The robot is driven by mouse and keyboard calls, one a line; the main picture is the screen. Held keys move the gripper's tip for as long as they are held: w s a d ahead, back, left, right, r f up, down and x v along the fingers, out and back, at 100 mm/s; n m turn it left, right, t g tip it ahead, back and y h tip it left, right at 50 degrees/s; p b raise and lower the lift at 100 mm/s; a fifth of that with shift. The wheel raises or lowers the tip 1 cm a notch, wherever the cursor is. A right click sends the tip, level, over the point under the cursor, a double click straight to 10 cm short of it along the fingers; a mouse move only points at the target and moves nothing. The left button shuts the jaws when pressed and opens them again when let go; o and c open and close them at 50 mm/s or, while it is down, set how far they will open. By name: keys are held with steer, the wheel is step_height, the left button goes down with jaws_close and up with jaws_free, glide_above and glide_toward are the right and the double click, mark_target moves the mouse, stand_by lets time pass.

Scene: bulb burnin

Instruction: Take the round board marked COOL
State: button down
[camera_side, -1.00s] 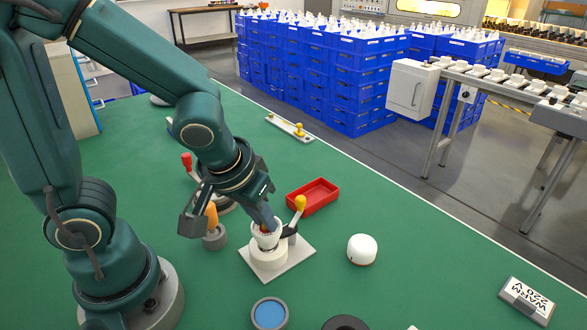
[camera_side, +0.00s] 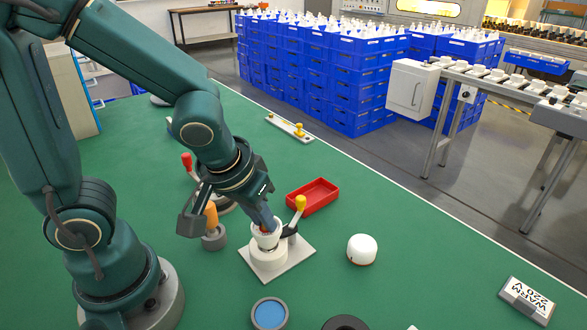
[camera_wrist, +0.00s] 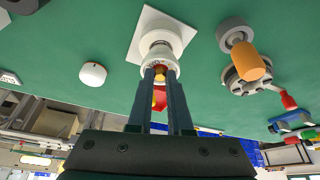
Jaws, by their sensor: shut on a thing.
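My gripper (camera_side: 265,226) points down into the mouth of a white cup-shaped holder (camera_side: 268,255) on a square pale plate. In the wrist view, my gripper (camera_wrist: 161,74) has its fingers a small gap apart at the rim of the white holder (camera_wrist: 158,45). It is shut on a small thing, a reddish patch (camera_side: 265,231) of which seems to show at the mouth. The fingers and rim hide most of it. No COOL marking is readable, so I cannot tell whether this is the round board.
A yellow-knobbed lever (camera_side: 300,203) stands close beside the holder, with a red tray (camera_side: 313,196) behind. A white dome (camera_side: 362,249) stands right, an orange-handled tool (camera_side: 212,217) left. A blue-faced round dish (camera_side: 269,314) lies in front. A WARM 220V sign (camera_side: 527,299) is far right.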

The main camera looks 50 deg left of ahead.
mark_target(260, 230)
steer(key=shift+r, duration=0.55)
steer(key=r, duration=0.3)
steer(key=shift+a, duration=0.3)
steer(key=s+a+r, duration=0.4)
steer(key=a+r, duration=0.6)
steer(key=r, duration=0.1)
steer(key=shift+a, duration=0.15)
